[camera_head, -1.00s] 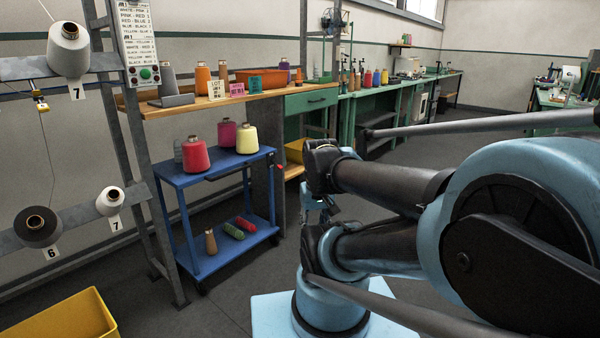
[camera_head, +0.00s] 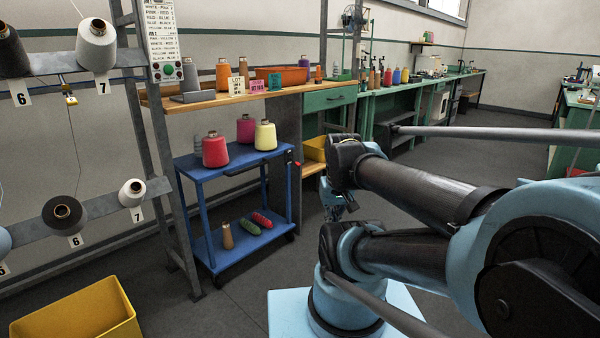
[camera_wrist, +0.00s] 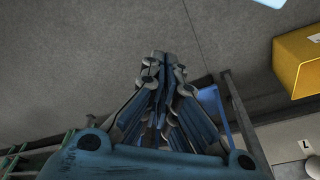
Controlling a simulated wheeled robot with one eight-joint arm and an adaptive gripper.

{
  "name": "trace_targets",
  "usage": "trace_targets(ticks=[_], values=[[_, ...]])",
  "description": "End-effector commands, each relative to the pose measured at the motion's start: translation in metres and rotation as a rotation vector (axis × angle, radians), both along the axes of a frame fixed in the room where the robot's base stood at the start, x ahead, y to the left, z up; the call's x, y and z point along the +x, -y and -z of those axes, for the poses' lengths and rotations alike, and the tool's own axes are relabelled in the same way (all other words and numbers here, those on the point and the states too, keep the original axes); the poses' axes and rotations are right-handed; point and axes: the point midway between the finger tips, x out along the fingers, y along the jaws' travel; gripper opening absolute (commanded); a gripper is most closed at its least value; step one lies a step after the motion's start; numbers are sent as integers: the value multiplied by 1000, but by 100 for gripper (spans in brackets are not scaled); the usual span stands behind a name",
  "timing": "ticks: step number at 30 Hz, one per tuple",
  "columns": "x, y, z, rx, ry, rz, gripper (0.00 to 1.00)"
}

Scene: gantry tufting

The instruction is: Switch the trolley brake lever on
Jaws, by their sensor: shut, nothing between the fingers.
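The blue trolley (camera_head: 202,176) stands under the end of the wooden bench, with cones on its top shelf and bobbins on its lower shelf. A small red-tipped part (camera_head: 297,164) shows at its upper right corner; it may be the brake lever, but its position is too small to read. My gripper (camera_head: 338,208) hangs to the right of the trolley, apart from it and partly hidden by my arm. In the wrist view my gripper (camera_wrist: 160,62) is shut and empty above grey floor. A blue strip, perhaps the trolley (camera_wrist: 209,98), shows behind the fingers there.
A grey rack post (camera_head: 165,150) stands just left of the trolley. A yellow bin (camera_head: 80,318) lies at the front left. The wooden bench (camera_head: 215,97) and green benches (camera_head: 400,117) line the wall. Floor between trolley and my base is clear.

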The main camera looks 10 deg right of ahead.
Motion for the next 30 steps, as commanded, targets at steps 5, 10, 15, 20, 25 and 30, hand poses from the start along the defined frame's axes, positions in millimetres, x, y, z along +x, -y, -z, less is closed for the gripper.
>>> trace_targets(ticks=[5, 10, 15, 20, 25, 30], values=[[25, -10, -16, 62, 12, 58, 0], [53, -21, -32, 136, 22, 127, 0], [84, -32, -45, 211, 30, 196, 0], [114, -41, -57, 281, 33, 261, 0], [147, -49, -68, 358, 36, 332, 0], [182, -56, -77, 433, 35, 402, 0]])
